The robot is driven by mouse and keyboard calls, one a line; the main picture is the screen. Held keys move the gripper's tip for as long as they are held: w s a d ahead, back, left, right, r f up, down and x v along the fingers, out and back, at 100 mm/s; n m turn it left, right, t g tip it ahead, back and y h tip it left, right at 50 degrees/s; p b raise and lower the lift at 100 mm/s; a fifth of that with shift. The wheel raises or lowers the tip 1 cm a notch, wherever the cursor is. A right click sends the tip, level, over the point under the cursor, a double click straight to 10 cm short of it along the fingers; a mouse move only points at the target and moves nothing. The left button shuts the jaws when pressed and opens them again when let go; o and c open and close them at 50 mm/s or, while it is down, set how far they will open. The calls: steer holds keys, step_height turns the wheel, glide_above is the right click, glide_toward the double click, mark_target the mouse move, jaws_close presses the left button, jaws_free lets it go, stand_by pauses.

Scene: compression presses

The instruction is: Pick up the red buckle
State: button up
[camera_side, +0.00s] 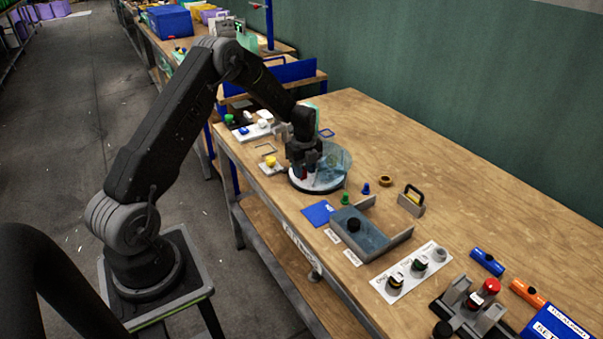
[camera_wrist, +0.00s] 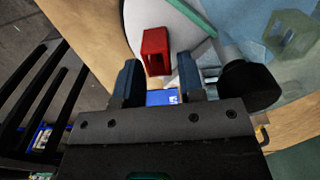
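The red buckle (camera_wrist: 156,50) stands on a round white disc (camera_wrist: 185,22) in the wrist view, just beyond my fingertips and between their lines. My gripper (camera_wrist: 158,88) is open, with two dark blue fingers apart and nothing held. In the side view my gripper (camera_side: 304,165) points down over the round platform (camera_side: 318,188). The buckle is mostly hidden there; only a small red patch shows by the fingers. A blue object (camera_wrist: 161,97) shows between the fingers, farther in.
A clear curved cover (camera_side: 335,160) stands on the platform right beside my gripper. A black knob (camera_wrist: 250,85) is close to my right finger in the wrist view. A grey open box (camera_side: 375,228) and small green and blue pegs are nearby on the table.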

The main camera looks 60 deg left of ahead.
jaws_close()
steer(key=shift+r, duration=0.15)
